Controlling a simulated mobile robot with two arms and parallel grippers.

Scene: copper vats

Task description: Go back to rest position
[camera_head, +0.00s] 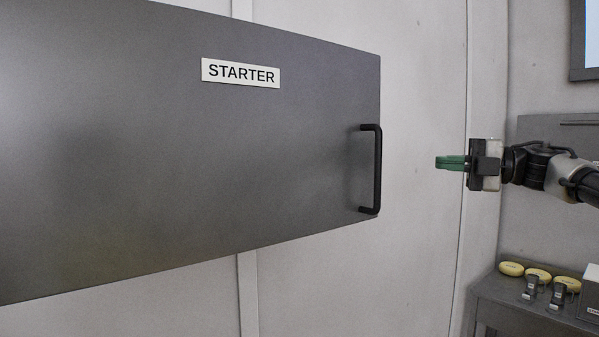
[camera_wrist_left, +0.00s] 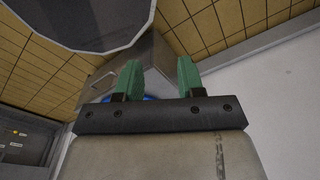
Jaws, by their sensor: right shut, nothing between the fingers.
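My right gripper (camera_head: 440,162) comes in from the right in the head view. Its green fingers are together, pointing left, with nothing between them. They are apart from the black handle (camera_head: 377,170) of the grey STARTER cabinet (camera_head: 200,150), with a gap of wall showing between. My left gripper (camera_wrist_left: 158,70) shows only in its wrist view. Its two green fingers stand apart and nothing is seen held between them. The left arm is not in the head view.
The STARTER cabinet fills the left of the head view. A dark shelf (camera_head: 490,291) at lower right holds yellow round items (camera_head: 538,275) and small dark devices (camera_head: 530,288). The left wrist view shows a tiled surface (camera_wrist_left: 228,22) and a large dark round shape (camera_wrist_left: 90,20).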

